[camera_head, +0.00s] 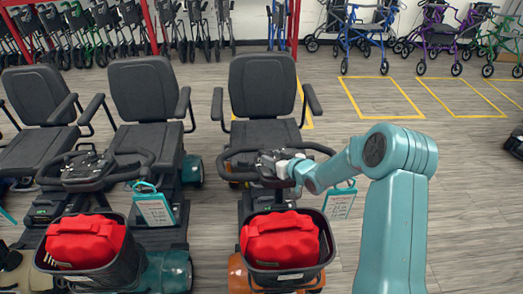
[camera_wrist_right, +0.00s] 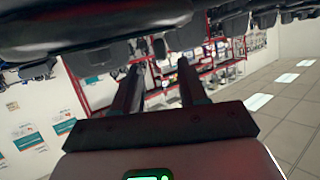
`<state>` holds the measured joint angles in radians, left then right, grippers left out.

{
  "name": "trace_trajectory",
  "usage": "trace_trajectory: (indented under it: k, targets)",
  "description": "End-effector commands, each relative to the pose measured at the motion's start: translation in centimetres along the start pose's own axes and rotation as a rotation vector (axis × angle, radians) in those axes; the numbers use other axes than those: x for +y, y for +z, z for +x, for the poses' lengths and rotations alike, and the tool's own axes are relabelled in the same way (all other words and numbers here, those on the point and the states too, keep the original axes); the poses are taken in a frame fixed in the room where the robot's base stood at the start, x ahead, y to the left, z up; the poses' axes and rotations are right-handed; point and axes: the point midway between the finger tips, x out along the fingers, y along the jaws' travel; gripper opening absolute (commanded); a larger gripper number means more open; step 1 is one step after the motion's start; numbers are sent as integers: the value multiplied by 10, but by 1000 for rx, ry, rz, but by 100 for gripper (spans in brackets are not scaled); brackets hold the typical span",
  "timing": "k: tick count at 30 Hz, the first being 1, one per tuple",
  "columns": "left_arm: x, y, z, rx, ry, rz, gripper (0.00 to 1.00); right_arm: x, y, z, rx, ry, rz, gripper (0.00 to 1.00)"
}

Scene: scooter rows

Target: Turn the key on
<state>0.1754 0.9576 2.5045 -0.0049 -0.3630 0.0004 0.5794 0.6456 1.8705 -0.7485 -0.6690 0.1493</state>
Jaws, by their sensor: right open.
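My right gripper (camera_head: 272,163) reaches in from the right to the handlebar console (camera_head: 258,172) of the orange scooter. In the right wrist view the gripper (camera_wrist_right: 159,68) has its two dark fingers apart, with a gap between them. The dark underside of the console (camera_wrist_right: 90,35) fills the top of that view, just beyond the fingertips. A small dark knob-like part (camera_wrist_right: 160,47) hangs there, in line with the gap. I cannot tell whether it is the key. No key can be made out in the head view, where the gripper covers part of the console. My left gripper is not in view.
The orange scooter has a black seat (camera_head: 262,85), a front basket (camera_head: 327,250) holding a red bag (camera_head: 280,238), and a hanging tag (camera_head: 340,203). A similar scooter (camera_head: 150,105) stands close at left. Open floor (camera_head: 470,170) lies to the right.

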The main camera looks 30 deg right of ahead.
Motion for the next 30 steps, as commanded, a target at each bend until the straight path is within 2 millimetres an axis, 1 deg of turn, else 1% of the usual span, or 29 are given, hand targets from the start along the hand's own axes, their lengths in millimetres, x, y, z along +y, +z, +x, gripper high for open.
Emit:
trace_trajectory:
  k: [1, 3, 6, 9, 12, 15, 21, 22, 23, 24, 25, 26, 30]
  targets:
    - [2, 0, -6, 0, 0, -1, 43, -2, -2, 12, -1, -2, 1, 43]
    - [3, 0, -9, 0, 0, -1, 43, -2, -2, 27, -1, -2, 1, 43]
    - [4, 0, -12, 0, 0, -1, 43, -2, -2, 46, 0, -1, 1, 43]
    - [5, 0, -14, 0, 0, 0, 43, -2, -2, 58, 0, -1, 0, 43]
    - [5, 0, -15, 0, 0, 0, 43, -2, -2, 66, 0, -1, 1, 43]
    - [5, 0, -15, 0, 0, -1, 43, -2, -2, 70, 1, 0, 1, 43]
    - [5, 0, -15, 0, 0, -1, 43, -1, -2, 70, 0, 0, 1, 43]
    - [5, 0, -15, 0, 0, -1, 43, -1, -2, 70, 0, 0, 1, 39]
    - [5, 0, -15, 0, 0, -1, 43, -1, -2, 70, 0, 0, 1, 30]
    - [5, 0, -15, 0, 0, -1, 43, -1, -2, 70, 0, 0, 1, 16]
    - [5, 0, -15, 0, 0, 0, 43, -1, -2, 70, 0, 0, 1, 7]
    - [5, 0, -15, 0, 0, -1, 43, -1, -2, 70, 0, 1, 1, 0]
    - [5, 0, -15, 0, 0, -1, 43, -1, -2, 70, 1, 1, 1, 0]
